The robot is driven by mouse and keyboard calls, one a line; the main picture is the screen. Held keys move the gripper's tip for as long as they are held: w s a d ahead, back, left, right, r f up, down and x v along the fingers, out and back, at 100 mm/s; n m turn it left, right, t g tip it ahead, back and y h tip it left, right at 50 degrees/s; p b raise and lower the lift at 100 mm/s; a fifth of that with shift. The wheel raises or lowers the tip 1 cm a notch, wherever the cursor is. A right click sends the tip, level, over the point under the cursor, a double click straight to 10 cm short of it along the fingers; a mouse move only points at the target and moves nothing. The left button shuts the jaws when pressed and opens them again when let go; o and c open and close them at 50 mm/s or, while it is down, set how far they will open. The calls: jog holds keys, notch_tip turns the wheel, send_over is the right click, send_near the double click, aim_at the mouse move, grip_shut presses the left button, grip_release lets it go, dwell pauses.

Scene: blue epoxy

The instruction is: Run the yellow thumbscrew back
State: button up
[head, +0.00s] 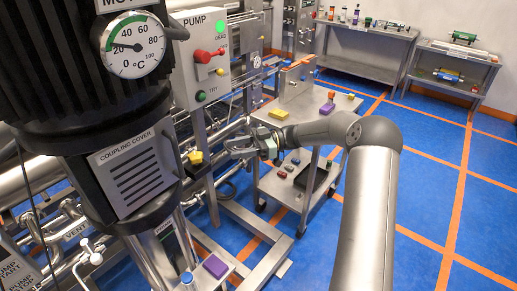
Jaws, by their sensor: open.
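A yellow thumbscrew (195,157) shows in the head view, left of the middle, on the frame below the pump control box. It looks like a small lobed knob. My gripper (231,148) is just to the right of it, with its fingers pointing left toward it. The jaws are open, and a gap shows between the fingertips and the yellow knob. Nothing shows between the fingers. How far the thumbscrew is threaded in cannot be told at this size.
The pump control box (202,62), with a red switch and green light, stands above the knob. A motor with a coupling cover (127,172) fills the left. A steel cart (268,184) with small parts stands beneath my arm. Open blue floor (420,190) lies to the right.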

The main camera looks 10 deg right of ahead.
jog(key=d+b, duration=0.1)
jog(key=d, duration=0.6)
jog(key=shift+w, duration=0.3)
jog(key=w+a+r+m+t+h, duration=0.45)
jog(key=w+a+r+t, duration=0.25)
jog(key=t, duration=0.4)
jog(key=s+d+f+m+h, duration=0.1)
jog(key=s+d+m+h, duration=0.3)
jog(key=s, duration=0.3)
jog(key=s+d+f+m+g+h, duration=0.1)
jog(key=s+d+m+h, duration=0.1)
jog(key=s+m+h, duration=0.3)
jog(key=s+d+f+m+h, duration=0.2)
jog(key=s+d+m+h, duration=0.15)
jog(key=s+h, duration=0.4)
jog(key=s+a+f+g+y, duration=0.1)
jog(key=s+f+g, duration=0.1)
jog(key=s, duration=0.5)
jog(key=s+a+f+m+g+y, duration=0.1)
jog(key=s+a+f+g, duration=0.1)
jog(key=s, duration=0.6)
jog(key=s+a+f+m+g+y, duration=0.1)
jog(key=s+f+g, duration=0.1)
jog(key=s, duration=0.6)
jog(key=shift+s+a+g, duration=0.2)
jog(key=shift+a+g, duration=0.15)
jog(key=shift+g, duration=0.45)
